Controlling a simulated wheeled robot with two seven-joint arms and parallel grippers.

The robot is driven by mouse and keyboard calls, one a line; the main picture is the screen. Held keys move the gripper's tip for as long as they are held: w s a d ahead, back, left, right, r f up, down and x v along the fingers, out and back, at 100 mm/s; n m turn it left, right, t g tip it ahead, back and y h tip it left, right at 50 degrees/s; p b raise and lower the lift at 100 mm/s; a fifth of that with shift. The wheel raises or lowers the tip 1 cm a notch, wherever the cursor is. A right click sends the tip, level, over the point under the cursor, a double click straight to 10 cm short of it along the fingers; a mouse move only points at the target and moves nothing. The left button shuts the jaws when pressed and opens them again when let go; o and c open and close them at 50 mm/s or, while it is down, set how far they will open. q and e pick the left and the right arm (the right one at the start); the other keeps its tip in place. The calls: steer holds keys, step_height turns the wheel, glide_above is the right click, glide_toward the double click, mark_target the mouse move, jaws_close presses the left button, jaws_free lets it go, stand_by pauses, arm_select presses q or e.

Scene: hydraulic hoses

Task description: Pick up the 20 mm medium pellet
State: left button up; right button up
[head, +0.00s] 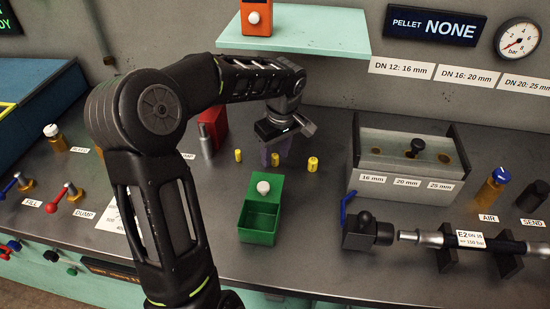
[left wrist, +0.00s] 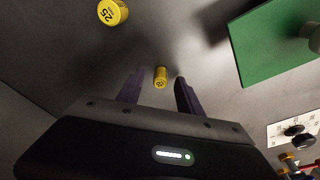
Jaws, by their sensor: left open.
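The medium yellow pellet (head: 275,159) stands on the grey bench, the middle one of a row of three; its marking is too small to read surely. In the left wrist view the pellet (left wrist: 160,77) lies between my left gripper's two purple fingers, with a gap on each side. My left gripper (head: 277,152) is open and points down over it in the head view. A smaller yellow pellet (head: 238,155) stands to its left and a larger one (head: 312,164) to its right. The larger pellet, marked 25, also shows in the left wrist view (left wrist: 113,12). My right gripper is out of view.
A green box (head: 259,222) with a raised lid and white knob stands in front of the pellets. A grey block (head: 400,185) labelled 16, 20 and 25 mm is to the right. A pale green shelf (head: 300,45) is above. A red box (head: 213,125) stands behind.

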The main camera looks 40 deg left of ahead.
arm_select(q)
steer(key=shift+f, duration=0.45)
steer(key=shift+c, duration=0.5)
jaws_close()
